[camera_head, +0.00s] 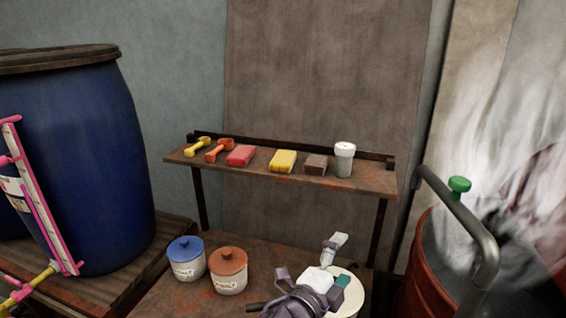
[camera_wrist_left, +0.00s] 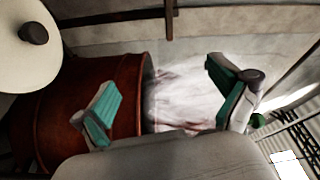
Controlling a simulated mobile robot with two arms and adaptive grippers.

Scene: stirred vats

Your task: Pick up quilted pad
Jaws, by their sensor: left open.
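Several small blocks lie in a row on the narrow rusty shelf (camera_head: 345,180): a red flat block (camera_head: 241,155), a yellow block (camera_head: 283,161) and a brown block (camera_head: 316,164). I cannot tell for sure which is the quilted pad; no quilting shows clearly at this size. My left gripper (camera_head: 339,262) is at the bottom centre-right of the head view, below and in front of the shelf, apart from the blocks. In the left wrist view its teal-padded fingers (camera_wrist_left: 166,98) are spread with nothing between them. My right gripper is not in view.
Yellow (camera_head: 198,147) and orange (camera_head: 219,150) scoops and a white shaker (camera_head: 345,159) share the shelf. Blue (camera_head: 187,260) and orange (camera_head: 228,272) lidded jars stand below. A large blue barrel (camera_head: 85,160) is left; a red steaming vat (camera_head: 415,270) with a handrail (camera_head: 465,215) is right.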

